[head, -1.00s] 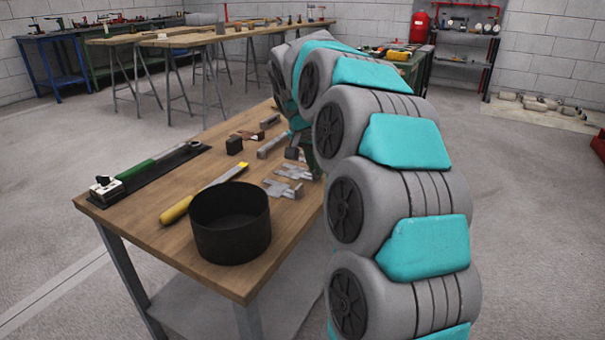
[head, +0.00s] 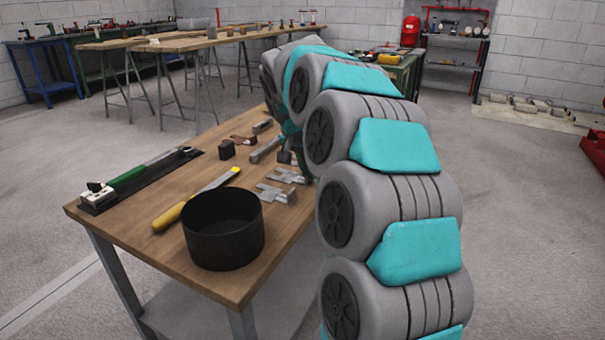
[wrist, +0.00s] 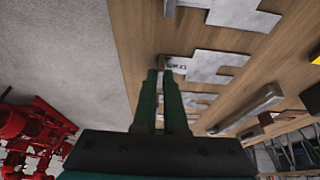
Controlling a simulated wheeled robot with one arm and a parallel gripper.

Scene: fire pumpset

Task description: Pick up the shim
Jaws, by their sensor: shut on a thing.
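Flat grey slotted shims lie near the right edge of the wooden workbench (head: 150,240). One shim (head: 270,193) shows in the head view beside the black pot. In the wrist view a shim (wrist: 208,66) has a tab with dark lettering at my fingertips. My gripper (wrist: 161,72) has green fingers close together, shut on this shim's tab. I cannot tell whether the shim is clear of the wood. A further shim (wrist: 235,12) is at the top of the wrist view, and another (wrist: 200,99) lies past the fingers. My arm hides most of the gripper in the head view.
A black round pot (head: 223,230) stands at the bench's front. A yellow-handled tool (head: 195,200), a dark block (head: 227,149), a grey bar (head: 265,150) and a green-handled tool on a dark strip (head: 140,178) lie around it. Bare floor lies beyond the bench's edge.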

